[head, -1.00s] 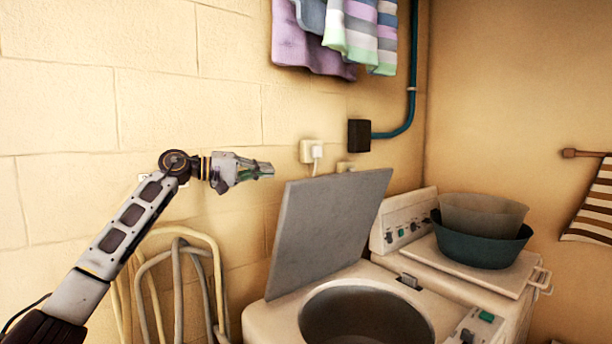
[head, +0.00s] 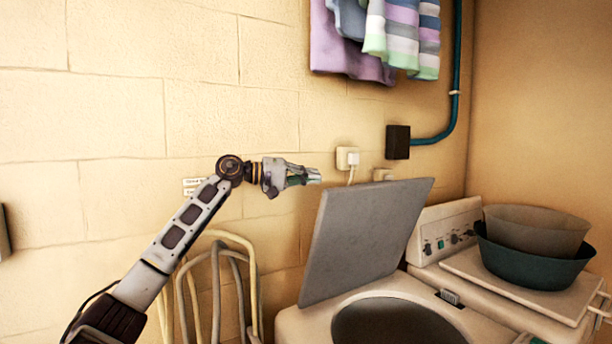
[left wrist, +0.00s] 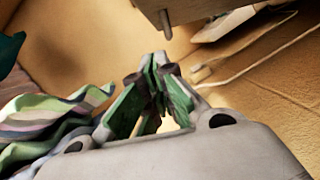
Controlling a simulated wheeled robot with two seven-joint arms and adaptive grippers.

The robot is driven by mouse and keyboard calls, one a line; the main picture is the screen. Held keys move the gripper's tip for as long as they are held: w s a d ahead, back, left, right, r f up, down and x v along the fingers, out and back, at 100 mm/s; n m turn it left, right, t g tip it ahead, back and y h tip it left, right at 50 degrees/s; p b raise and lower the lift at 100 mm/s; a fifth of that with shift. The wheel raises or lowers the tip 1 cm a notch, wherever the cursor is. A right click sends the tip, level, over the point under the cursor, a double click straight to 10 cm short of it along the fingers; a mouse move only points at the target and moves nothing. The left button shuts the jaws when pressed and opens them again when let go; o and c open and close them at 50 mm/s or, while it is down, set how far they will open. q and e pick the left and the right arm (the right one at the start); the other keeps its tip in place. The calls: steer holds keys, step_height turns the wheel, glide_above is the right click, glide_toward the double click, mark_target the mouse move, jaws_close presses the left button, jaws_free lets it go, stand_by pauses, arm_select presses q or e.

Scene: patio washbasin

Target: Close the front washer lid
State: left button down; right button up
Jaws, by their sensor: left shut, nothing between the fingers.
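The front washer lid (head: 366,240) is a flat grey panel standing open, raised and leaning back at the rear left of the front washer (head: 470,325). The dark round tub opening (head: 395,325) below it is uncovered. My left gripper (head: 314,176) is at the upper left of the lid, near its raised edge in the picture. In the left wrist view the left gripper's green-padded fingers (left wrist: 155,70) meet at their tips with nothing between them. I cannot tell the depth gap between fingers and lid. My right gripper is not in view.
A second washer with a control panel (head: 445,232) stands behind, carrying a teal basin (head: 535,262) with a grey tub (head: 535,230) in it. Looped hoses (head: 215,285) hang at the left wall. Towels (head: 400,35), a wall box (head: 398,142) and a plug (head: 347,158) are above.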

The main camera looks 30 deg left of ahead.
arm_select(q)
steer(key=w+d+f+p, duration=0.2)
steer(key=d, duration=0.6)
steer(key=shift+w+p, duration=0.35)
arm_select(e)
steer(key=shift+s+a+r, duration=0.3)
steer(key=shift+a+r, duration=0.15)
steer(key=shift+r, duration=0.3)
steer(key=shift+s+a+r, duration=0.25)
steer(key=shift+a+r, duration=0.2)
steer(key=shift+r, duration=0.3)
arm_select(q)
steer(key=shift+d, duration=0.15)
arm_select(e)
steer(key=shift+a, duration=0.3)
